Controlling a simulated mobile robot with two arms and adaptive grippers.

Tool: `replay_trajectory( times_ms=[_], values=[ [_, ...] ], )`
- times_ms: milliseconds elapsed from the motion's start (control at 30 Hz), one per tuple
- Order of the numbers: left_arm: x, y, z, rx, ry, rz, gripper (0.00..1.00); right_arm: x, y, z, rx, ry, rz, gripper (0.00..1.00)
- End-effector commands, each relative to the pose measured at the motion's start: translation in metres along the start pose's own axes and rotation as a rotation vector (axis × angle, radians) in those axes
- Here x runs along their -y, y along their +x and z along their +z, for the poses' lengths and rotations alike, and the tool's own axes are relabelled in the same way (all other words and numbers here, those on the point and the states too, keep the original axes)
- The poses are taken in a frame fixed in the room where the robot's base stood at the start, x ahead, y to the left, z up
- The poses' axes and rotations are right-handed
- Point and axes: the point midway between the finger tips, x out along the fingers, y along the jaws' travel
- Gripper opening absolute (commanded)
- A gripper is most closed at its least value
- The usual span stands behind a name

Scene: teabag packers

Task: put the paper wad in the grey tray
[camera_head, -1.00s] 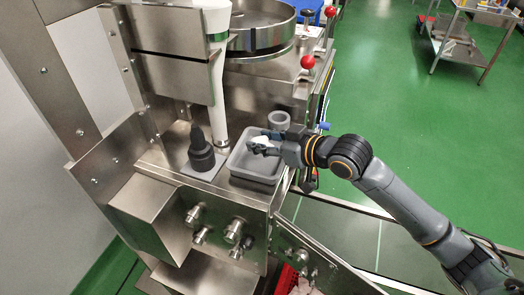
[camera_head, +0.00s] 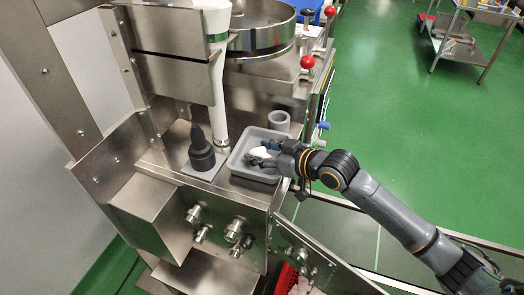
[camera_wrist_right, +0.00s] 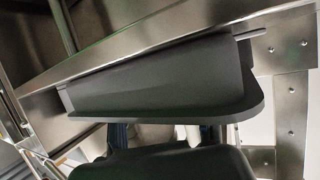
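The grey tray (camera_head: 238,164) is a shallow rectangular tray on the machine's steel ledge, in the middle of the head view. The white paper wad (camera_head: 260,154) is within the tray's outline, between the fingers of my right gripper (camera_head: 262,153). Those fingers are spread apart, one on each side of the wad. I cannot tell whether the wad rests on the tray floor. In the right wrist view a dark grey surface hides most of the space; pale bits (camera_wrist_right: 190,134) show between the fingers. My left gripper is not in view.
A black bottle-like object (camera_head: 201,150) stands on a grey plate left of the tray. A small grey cup (camera_head: 279,121) stands just behind the tray. A white vertical tube (camera_head: 217,80) and a steel bowl (camera_head: 262,35) are further back.

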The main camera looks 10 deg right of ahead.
Motion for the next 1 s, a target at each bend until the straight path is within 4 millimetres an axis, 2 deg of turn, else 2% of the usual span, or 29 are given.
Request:
replay_trajectory(
  times_ms=[433, 567, 800, 1000],
  values=[
    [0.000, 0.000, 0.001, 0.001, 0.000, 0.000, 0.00, -0.001, -0.006, -0.002, 0.002, 0.000, 0.002, 0.63],
    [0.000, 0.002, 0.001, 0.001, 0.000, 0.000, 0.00, -0.001, -0.027, -0.001, 0.004, -0.002, 0.002, 0.63],
    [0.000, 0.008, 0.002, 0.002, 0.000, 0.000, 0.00, -0.002, -0.080, 0.000, 0.005, -0.003, 0.003, 0.63],
    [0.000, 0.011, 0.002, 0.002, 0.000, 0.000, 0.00, -0.001, -0.109, -0.001, 0.004, 0.001, 0.002, 0.63]
  ],
)
